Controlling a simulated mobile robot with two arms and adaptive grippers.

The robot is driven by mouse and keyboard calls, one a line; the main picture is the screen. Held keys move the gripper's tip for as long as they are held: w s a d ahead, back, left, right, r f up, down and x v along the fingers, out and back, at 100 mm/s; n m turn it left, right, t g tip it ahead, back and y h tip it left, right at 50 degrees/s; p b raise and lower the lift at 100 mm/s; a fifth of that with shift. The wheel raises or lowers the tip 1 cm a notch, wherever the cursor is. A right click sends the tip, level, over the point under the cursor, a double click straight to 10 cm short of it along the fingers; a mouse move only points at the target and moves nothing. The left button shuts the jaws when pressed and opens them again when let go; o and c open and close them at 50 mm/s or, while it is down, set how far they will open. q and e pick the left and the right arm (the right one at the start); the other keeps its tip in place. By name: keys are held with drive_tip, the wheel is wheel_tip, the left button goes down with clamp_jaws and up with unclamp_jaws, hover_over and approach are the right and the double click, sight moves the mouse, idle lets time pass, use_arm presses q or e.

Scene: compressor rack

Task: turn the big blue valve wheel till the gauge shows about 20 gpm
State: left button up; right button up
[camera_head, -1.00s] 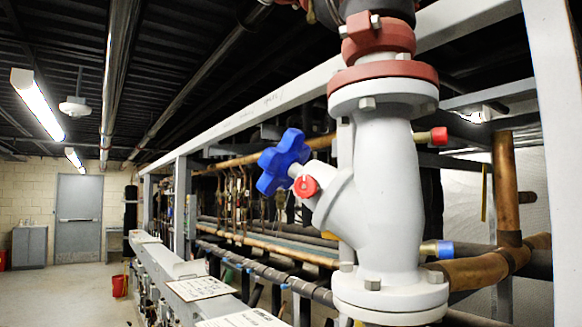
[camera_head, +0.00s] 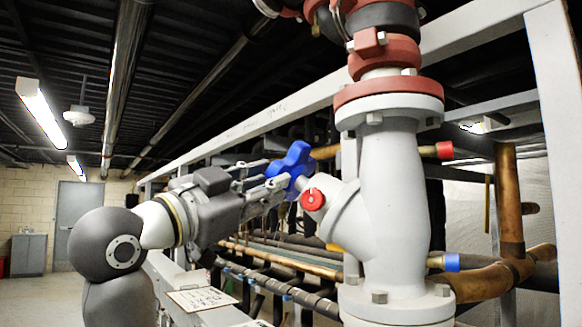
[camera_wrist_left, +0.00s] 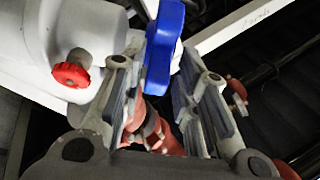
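The big blue valve wheel (camera_head: 294,168) sits on a stem at the left side of the light grey valve body (camera_head: 385,205). My left gripper (camera_head: 270,176) reaches it from the left, with its fingertips at the wheel. In the left wrist view the blue wheel (camera_wrist_left: 165,45) shows edge-on between the two spread fingers of my left gripper (camera_wrist_left: 160,75). Gaps show beside the wheel, so the fingers look open around its edge; whether one touches it I cannot tell. No gauge reading is visible. My right gripper is not in view.
A small red cap (camera_head: 313,199) sits on the valve body just below the wheel; it also shows in the left wrist view (camera_wrist_left: 71,75). Copper pipes (camera_head: 508,205) and the grey rack frame surround the valve. Open floor (camera_head: 35,300) lies to the left.

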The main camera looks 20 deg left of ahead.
sight(292, 186)
use_arm(q)
drive_tip(key=p+x, duration=0.2)
drive_tip(key=x, duration=0.5)
drive_tip(key=shift+w+p, duration=0.15)
drive_tip(key=shift+p, duration=0.15)
drive_tip(key=shift+d, duration=0.1)
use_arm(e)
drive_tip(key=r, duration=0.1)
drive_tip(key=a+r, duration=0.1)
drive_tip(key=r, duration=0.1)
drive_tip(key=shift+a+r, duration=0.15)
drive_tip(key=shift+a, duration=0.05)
use_arm(q)
clamp_jaws()
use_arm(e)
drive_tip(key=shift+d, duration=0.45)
